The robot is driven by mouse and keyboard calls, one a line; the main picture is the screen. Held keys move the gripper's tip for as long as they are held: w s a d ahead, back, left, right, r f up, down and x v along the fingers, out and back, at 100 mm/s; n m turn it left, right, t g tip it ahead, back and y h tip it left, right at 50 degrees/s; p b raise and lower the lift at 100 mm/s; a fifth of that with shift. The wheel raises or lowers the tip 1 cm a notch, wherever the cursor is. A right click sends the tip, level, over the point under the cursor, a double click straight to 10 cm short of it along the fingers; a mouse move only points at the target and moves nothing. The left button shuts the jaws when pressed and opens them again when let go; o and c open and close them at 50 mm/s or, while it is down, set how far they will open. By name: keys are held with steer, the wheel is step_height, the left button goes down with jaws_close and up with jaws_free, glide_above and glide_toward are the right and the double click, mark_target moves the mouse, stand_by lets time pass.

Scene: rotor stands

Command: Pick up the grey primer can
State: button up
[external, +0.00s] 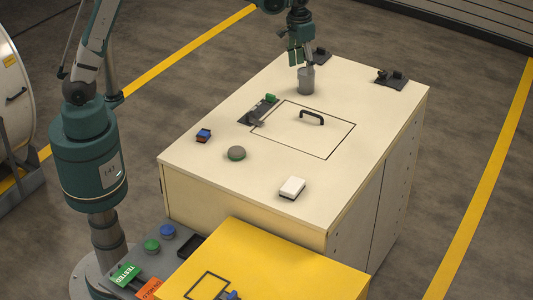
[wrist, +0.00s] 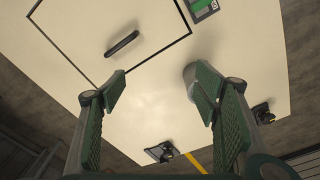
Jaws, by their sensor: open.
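The grey primer can (external: 306,82) stands upright on the cream cabinet top, near its far edge. In the external view my gripper (external: 302,62) points down right at the top of the can and overlaps it in the picture. In the wrist view my gripper (wrist: 162,88) is open, with bare cabinet top showing between its fingers. There the can (wrist: 189,82) shows as a grey shape partly hidden behind the right finger, not centred between the fingers. I cannot tell whether that finger touches it.
The cabinet top (external: 210,178) bears a black-handled hatch (external: 330,140), a green-and-black device (external: 260,108), a blue-and-orange block (external: 203,135), a grey-green disc (external: 236,153) and a white box (external: 292,187). Dark brackets (external: 392,78) sit at the far edge. A yellow box (external: 290,262) stands in front.

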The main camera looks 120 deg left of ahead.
steer(key=n+p, duration=0.2)
glide_toward(306, 81)
steer(key=shift+g+h, duration=0.4)
steer(key=a+f, duration=0.1)
steer(key=a, duration=0.1)
steer(key=s+a+f, duration=0.1)
steer(key=a+f, duration=0.1)
steer(key=shift+f, duration=1.25)
steer(key=shift+d+f+p, duration=0.1)
steer(key=shift+f+p, duration=0.3)
steer(key=shift+f, duration=2.2)
steer(key=c, duration=1.2)
